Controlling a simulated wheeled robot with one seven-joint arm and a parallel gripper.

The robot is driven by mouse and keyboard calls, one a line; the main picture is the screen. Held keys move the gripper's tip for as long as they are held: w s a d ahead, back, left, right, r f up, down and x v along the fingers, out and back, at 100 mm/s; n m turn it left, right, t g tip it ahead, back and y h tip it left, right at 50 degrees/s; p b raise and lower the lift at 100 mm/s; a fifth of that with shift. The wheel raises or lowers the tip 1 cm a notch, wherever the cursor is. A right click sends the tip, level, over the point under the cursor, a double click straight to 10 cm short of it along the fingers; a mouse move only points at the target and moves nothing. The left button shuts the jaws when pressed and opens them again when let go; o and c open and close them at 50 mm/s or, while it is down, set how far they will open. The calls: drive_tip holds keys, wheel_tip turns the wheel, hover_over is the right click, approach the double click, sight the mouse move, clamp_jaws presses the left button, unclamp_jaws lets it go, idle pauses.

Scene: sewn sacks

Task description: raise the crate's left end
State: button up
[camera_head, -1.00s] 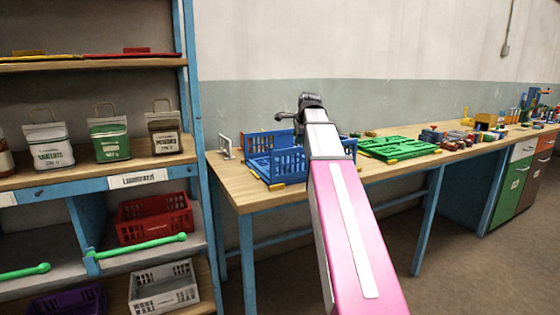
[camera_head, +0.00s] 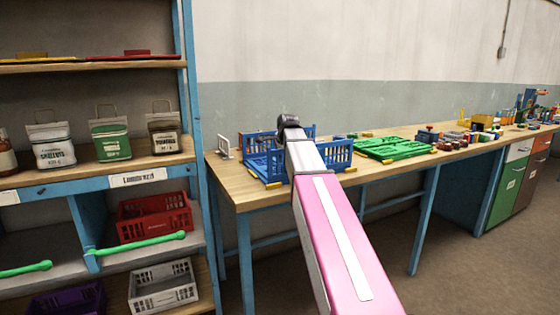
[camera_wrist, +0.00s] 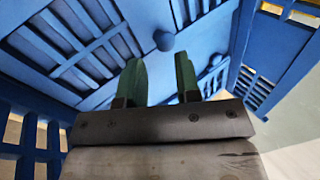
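My gripper is hidden behind my arm in the head view. In the wrist view my gripper (camera_wrist: 160,80) shows two green fingers, apart with nothing between them. They point down at a blue slatted panel of the crate (camera_wrist: 215,35) with a round blue knob (camera_wrist: 163,40) just beyond the fingertips. I cannot tell whether they touch it.
A green folded crate (camera_head: 392,148) lies right of the blue crate. A small white rack (camera_head: 223,147) stands at the bench's left end. A blue-framed shelf (camera_head: 200,130) with sacks and crates stands at left. Many small objects fill the bench's far right.

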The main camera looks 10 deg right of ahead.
drive_tip(key=shift+x, duration=1.2)
drive_tip(key=shift+a, duration=0.1)
drive_tip(key=c, duration=0.5)
drive_tip(key=shift+s, duration=0.2)
clamp_jaws()
drive_tip(key=shift+w+a, duration=0.2)
drive_tip(key=shift+w, duration=0.1)
